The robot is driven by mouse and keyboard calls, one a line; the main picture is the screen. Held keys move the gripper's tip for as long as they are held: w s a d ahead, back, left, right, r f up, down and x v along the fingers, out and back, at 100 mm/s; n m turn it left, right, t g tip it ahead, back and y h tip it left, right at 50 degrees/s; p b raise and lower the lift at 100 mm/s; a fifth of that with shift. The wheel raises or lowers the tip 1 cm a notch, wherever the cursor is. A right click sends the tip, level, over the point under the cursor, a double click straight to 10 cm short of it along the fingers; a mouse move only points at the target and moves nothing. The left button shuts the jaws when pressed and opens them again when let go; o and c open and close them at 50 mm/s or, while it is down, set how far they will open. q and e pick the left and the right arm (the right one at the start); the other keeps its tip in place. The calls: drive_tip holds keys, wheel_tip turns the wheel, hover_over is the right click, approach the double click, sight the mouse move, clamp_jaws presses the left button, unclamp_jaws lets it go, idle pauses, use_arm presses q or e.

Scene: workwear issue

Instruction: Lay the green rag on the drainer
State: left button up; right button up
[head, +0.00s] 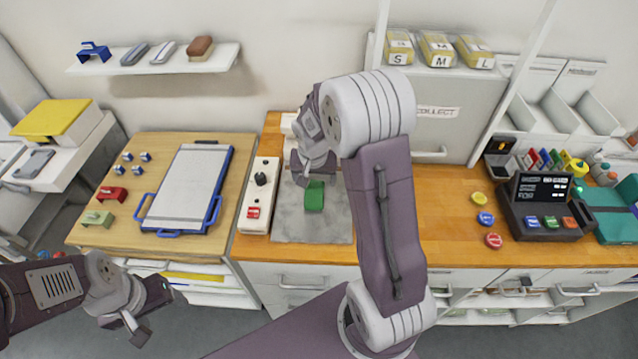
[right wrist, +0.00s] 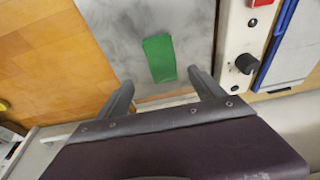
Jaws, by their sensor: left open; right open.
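The green rag (head: 314,196) lies as a small folded rectangle on a grey marbled slab (head: 290,226) on the wooden counter. In the right wrist view the rag (right wrist: 160,58) is ahead of the open fingers, roughly between their lines and apart from them. My right gripper (head: 314,174) is open and empty just behind the rag, above the slab; my right arm hides part of the counter. My left gripper (head: 150,318) is open and empty at lower left, in front of the counter. I cannot tell for sure which thing is the drainer; a blue-framed board (head: 183,190) lies left of the slab.
A white control box (head: 257,205) with a black knob and red button stands between slab and board. Small blue, red and green items lie left of the board. Right of my arm are coloured discs (head: 486,218) and a dark terminal (head: 545,205).

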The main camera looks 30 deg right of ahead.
sight(314, 192)
drive_tip(key=shift+w+a+f, duration=0.55)
drive_tip(key=shift+a+f, duration=0.2)
drive_tip(key=shift+f, duration=0.05)
drive_tip(key=shift+x, duration=1.1)
drive_tip(key=shift+d+f, duration=0.15)
drive_tip(key=shift+d, duration=0.25)
drive_tip(key=shift+s+d+f+p, duration=0.1)
drive_tip(key=shift+d+f+p, duration=0.15)
drive_tip(key=shift+d+p, duration=0.05)
drive_tip(key=x, duration=0.4)
drive_tip(key=shift+w+d+f, duration=0.1)
drive_tip(key=shift+w+f, duration=0.1)
drive_tip(key=shift+f, duration=0.1)
use_arm(q)
drive_tip(key=shift+w+a+r, duration=0.25)
drive_tip(key=shift+w+a, duration=0.15)
drive_tip(key=shift+a, duration=0.15)
use_arm(e)
drive_tip(key=shift+s, duration=0.1)
drive_tip(key=c, duration=0.4)
drive_tip(key=shift+r, duration=0.15)
drive_tip(key=c, duration=1.2)
